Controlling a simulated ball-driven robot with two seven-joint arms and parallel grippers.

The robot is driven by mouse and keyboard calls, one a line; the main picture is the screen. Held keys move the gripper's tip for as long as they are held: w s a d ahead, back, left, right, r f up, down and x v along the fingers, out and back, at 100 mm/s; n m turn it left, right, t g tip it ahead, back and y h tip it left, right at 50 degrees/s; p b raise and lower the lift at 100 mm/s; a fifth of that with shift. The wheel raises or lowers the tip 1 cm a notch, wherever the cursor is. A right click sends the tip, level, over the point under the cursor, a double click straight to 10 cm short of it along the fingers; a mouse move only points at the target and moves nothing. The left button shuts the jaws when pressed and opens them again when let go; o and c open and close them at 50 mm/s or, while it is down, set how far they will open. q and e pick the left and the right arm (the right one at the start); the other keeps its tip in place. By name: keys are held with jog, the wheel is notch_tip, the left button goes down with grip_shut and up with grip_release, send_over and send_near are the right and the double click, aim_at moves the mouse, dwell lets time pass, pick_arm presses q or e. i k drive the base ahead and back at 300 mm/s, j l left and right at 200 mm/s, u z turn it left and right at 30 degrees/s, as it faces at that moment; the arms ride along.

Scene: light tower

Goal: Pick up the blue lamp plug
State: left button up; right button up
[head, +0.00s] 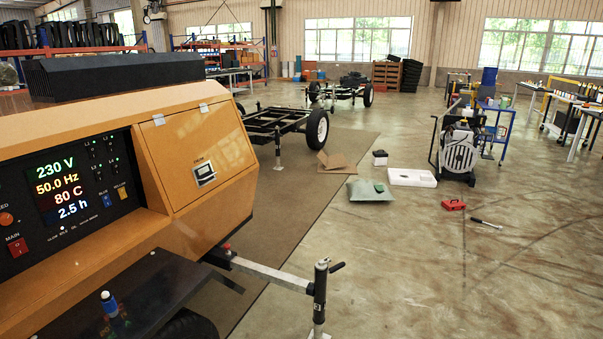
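A small upright blue plug with a pale top (110,304), which looks like the blue lamp plug, stands on the black shelf (165,285) at the lower left, below the orange generator housing (70,297). Neither of my grippers is in view, so nothing shows near the plug.
A metal drawbar (270,272) with an upright jack post (320,290) sticks out to the right of the housing. A closed orange door (200,150) is on its side. Cardboard, a white box (412,178) and a red case (453,205) lie on the floor. The right foreground floor is clear.

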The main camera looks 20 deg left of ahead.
aim_at(108, 304)
jog(key=i+l+u, duration=0.1)
jog(key=i+u, duration=0.3)
jog(key=i+l+u, duration=0.15)
jog(key=u, duration=0.2)
jog(key=i+l+u, duration=0.25)
jog(key=u, duration=0.15)
jog(key=i+l+u, duration=0.2)
jog(key=l+u, duration=0.15)
